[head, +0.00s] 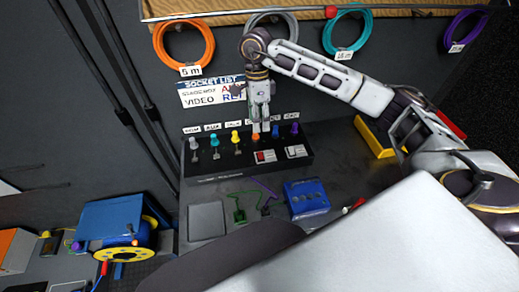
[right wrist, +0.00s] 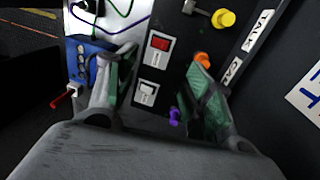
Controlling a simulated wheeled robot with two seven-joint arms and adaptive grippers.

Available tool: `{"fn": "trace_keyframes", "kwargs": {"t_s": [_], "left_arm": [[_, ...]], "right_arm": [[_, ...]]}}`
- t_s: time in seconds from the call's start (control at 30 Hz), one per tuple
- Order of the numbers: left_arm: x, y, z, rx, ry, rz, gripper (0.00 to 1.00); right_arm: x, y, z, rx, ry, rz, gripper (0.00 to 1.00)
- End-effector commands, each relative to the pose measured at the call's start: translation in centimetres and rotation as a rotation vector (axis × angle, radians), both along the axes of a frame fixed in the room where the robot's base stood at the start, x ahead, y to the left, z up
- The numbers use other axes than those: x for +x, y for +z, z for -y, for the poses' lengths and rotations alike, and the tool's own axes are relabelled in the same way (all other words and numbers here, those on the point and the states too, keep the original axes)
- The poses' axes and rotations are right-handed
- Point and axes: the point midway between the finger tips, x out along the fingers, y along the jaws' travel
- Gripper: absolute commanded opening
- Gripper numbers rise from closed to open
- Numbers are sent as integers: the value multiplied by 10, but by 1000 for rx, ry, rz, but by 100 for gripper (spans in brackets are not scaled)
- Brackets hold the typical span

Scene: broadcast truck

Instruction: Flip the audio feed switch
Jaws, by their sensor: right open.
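Small labels stand behind the levers; I cannot read which is audio feed. My right gripper (head: 261,128) points down at the panel, open, by the orange lever. In the right wrist view, the orange lever (right wrist: 203,58) is at one fingertip of the gripper (right wrist: 160,78); contact is unclear. My left gripper is out of view.
A blue box (head: 307,197), grey plate (head: 207,221) and green and purple cables (head: 240,215) lie before the panel. A yellow bin (head: 375,140) is at the right. A cable reel (head: 125,246) is lower left. Coiled cables hang on the wall above.

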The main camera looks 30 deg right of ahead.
Motion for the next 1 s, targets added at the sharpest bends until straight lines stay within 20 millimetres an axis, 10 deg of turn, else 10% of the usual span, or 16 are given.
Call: {"fn": "trace_keyframes", "kwargs": {"t_s": [0.47, 1.0], "left_arm": [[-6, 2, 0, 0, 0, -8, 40], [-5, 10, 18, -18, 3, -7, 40]], "right_arm": [[-3, -16, 0, 0, -1, -2, 52], [-13, -82, -3, 0, 0, -3, 52]]}}
